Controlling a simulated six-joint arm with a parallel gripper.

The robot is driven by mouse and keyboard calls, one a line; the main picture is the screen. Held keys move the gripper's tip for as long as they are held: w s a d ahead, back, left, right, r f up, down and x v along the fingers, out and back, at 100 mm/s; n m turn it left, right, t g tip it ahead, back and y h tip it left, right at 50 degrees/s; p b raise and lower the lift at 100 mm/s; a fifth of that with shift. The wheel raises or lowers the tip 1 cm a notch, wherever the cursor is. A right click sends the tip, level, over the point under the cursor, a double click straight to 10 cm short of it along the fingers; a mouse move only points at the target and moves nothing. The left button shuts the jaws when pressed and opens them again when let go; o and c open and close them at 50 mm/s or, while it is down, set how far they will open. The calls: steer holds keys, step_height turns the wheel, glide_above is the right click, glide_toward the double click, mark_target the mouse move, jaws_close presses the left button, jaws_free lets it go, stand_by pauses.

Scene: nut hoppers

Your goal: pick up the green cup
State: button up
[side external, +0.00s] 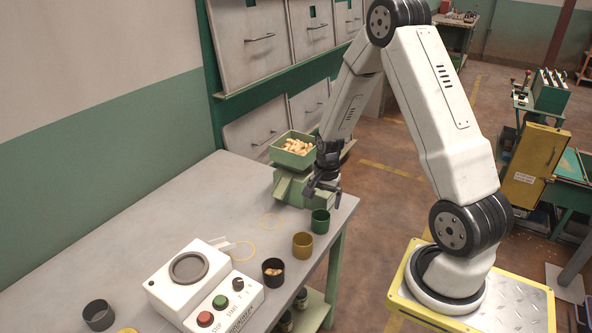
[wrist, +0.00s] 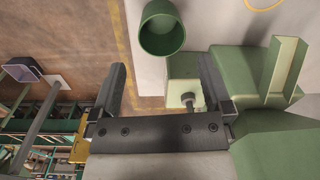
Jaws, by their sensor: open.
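The green cup (side external: 320,222) stands upright near the right edge of the grey table, in front of the green nut hopper. In the wrist view the cup (wrist: 162,30) shows at the top, beyond and between the two fingers, and its inside looks empty. My gripper (side external: 322,188) is above and just behind the cup in the side view, close beside the hopper. In the wrist view my gripper (wrist: 164,82) is open with nothing between its fingers. The cup is apart from the fingers.
The hopper (side external: 292,148) holds nuts, and its green body is close to my right finger in the wrist view. A yellow cup (side external: 302,245), a dark cup with nuts (side external: 273,271) and another dark cup (side external: 98,314) stand on the table (side external: 185,208). A white button box (side external: 203,285) stands at the front.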

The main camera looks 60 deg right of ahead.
mark_target(320, 218)
steer(key=shift+f, duration=0.1)
steer(key=shift+w+f, duration=0.1)
steer(key=shift+f, duration=1.15)
steer(key=shift+w+f, duration=0.15)
steer(key=shift+f, duration=2.4)
steer(key=c, duration=1.2)
steer(key=shift+o, duration=0.2)
steer(key=shift+r, duration=0.1)
